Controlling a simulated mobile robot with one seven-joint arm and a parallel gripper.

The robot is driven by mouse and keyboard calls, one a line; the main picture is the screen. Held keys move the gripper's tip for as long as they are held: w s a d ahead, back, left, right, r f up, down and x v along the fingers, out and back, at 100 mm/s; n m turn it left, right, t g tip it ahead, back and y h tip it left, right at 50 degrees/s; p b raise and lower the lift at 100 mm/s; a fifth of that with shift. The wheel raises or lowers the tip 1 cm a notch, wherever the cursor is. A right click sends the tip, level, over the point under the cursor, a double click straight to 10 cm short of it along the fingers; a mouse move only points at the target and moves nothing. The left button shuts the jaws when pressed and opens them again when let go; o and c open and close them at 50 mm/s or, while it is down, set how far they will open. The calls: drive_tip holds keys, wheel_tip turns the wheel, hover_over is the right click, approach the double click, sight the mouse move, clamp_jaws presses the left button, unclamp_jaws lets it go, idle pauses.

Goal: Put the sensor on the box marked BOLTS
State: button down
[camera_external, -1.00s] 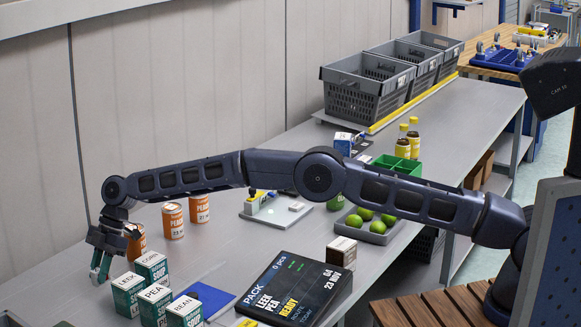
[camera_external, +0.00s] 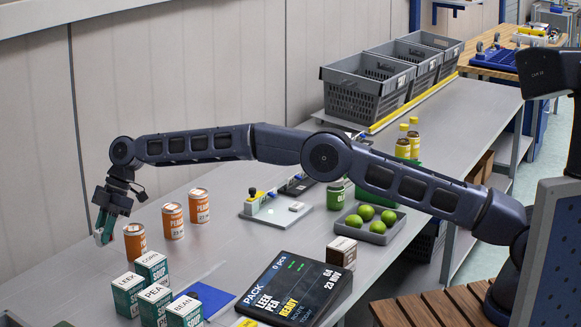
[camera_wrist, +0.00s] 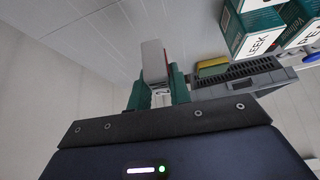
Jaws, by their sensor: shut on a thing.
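My gripper (camera_external: 104,232) is at the left of the external view, pointing down beside the nearest orange peach can (camera_external: 135,241). In the wrist view its teal fingers (camera_wrist: 158,92) are shut on a small pale grey-white object (camera_wrist: 154,60). I cannot tell whether this is the sensor. No box reading BOLTS can be made out.
Two more peach cans (camera_external: 173,221) stand behind. A dark PACK display (camera_external: 295,288) lies at the front, near a tray (camera_external: 372,237) of limes. Grey crates (camera_external: 362,91) stand at the back. The wall (camera_external: 170,90) is close to my gripper.

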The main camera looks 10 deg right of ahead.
drive_tip(key=w+d+r+m+t, duration=0.1)
drive_tip(key=w+d+r+m, duration=0.1)
drive_tip(key=w+d, duration=0.75)
drive_tip(key=w+d+r+m+t+y, duration=0.15)
drive_tip(key=w+d, duration=0.45)
drive_tip(key=w, duration=0.7)
drive_tip(key=w+d+r+m+t, duration=0.1)
drive_tip(key=w+d+r+m, duration=0.15)
drive_tip(key=w+d, duration=0.7)
drive_tip(key=w+d+r+m+t, duration=0.1)
drive_tip(key=w+d+r+m, duration=0.1)
drive_tip(key=w+d, duration=0.85)
drive_tip(key=w+d+r+m+t, duration=0.1)
drive_tip(key=w+d+r+m, duration=0.1)
drive_tip(key=w+d, duration=0.8)
drive_tip(key=w+d+r+m+t+h, duration=0.1)
drive_tip(key=d+m, duration=0.1)
drive_tip(key=d, duration=1.2)
drive_tip(key=w+d+r+m+t, duration=0.1)
drive_tip(key=w+d+m, duration=0.15)
drive_tip(key=d, duration=1.15)
drive_tip(key=w+d+r+m+t+h, duration=0.1)
drive_tip(key=d+r+m+t, duration=0.15)
drive_tip(key=d, duration=1.25)
drive_tip(key=shift+g, duration=0.5)
drive_tip(key=f, duration=2)
drive_tip(key=shift+s+a+f, duration=0.15)
drive_tip(key=shift+s+f, duration=0.05)
drive_tip(key=shift+f, duration=0.05)
